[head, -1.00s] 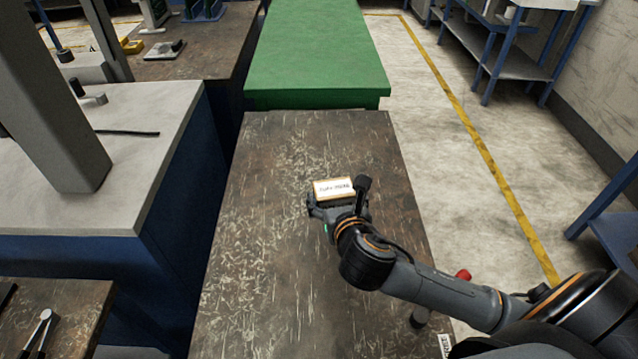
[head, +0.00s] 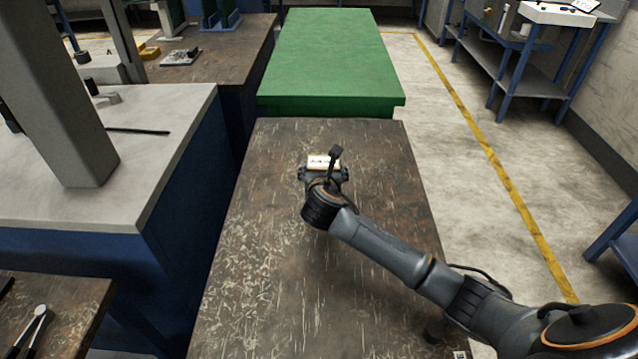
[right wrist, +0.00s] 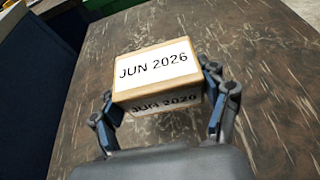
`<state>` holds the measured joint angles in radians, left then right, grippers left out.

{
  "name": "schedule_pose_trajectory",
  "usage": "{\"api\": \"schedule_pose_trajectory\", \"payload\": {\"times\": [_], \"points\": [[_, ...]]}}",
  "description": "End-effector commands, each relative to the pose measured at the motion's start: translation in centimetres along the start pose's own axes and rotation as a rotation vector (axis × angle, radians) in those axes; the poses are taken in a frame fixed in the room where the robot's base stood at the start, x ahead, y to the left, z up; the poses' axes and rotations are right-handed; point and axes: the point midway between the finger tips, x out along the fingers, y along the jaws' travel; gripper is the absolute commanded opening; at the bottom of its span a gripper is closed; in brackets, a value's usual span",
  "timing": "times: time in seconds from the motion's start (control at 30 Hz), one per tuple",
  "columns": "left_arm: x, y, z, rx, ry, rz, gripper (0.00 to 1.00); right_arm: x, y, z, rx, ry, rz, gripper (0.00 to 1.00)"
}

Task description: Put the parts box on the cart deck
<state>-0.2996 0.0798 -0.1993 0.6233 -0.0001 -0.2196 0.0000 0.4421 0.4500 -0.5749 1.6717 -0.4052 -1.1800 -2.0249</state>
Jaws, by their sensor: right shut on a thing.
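The parts box (head: 323,161) is a small tan box with a white label. In the right wrist view the box (right wrist: 155,68) reads "JUN 2026". My right gripper (head: 322,173) is shut on it, with one finger on each side in the right wrist view (right wrist: 163,97). It holds the box over the far half of a brown scratched tabletop (head: 270,240); any gap beneath the box is hard to judge. A flat green top (head: 330,60) lies beyond the tabletop; I cannot tell whether it is the cart deck. My left gripper is not in view.
A grey-topped blue bench (head: 170,110) with a thick grey column (head: 65,100) stands at the left. Pliers (head: 36,325) lie on a brown surface at the lower left. Open floor with a yellow line (head: 490,170) runs along the right, with blue shelving (head: 530,75) behind. The green top is bare.

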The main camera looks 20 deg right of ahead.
Motion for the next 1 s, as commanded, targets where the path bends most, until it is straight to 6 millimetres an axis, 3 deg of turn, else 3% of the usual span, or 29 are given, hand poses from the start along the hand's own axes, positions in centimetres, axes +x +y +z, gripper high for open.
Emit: {"api": "schedule_pose_trajectory", "payload": {"times": [0.1, 0.27, 0.4, 0.53, 0.9, 0.93, 1.0], "points": [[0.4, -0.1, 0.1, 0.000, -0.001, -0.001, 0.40, 1.6, 0.7, -0.8, 0.002, -0.004, 0.000, 0.21], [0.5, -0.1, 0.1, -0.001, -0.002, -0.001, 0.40, 2.5, 1.1, -1.3, 0.002, -0.006, 0.001, 0.21], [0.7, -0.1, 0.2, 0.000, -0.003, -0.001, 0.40, 3.5, 1.2, -3.2, 0.000, -0.002, 0.000, 0.21], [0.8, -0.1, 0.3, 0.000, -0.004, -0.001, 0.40, 3.9, 1.2, -4.2, 0.001, -0.005, 0.001, 0.21], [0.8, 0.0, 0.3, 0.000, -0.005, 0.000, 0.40, 4.1, 1.2, -4.5, 0.001, -0.005, 0.001, 0.21], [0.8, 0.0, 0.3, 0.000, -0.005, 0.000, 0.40, 4.1, 1.2, -4.7, 0.001, -0.003, 0.001, 0.81], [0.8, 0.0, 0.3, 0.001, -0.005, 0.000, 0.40, 4.1, 1.2, -4.7, 0.001, -0.003, 0.001, 0.95]]}}
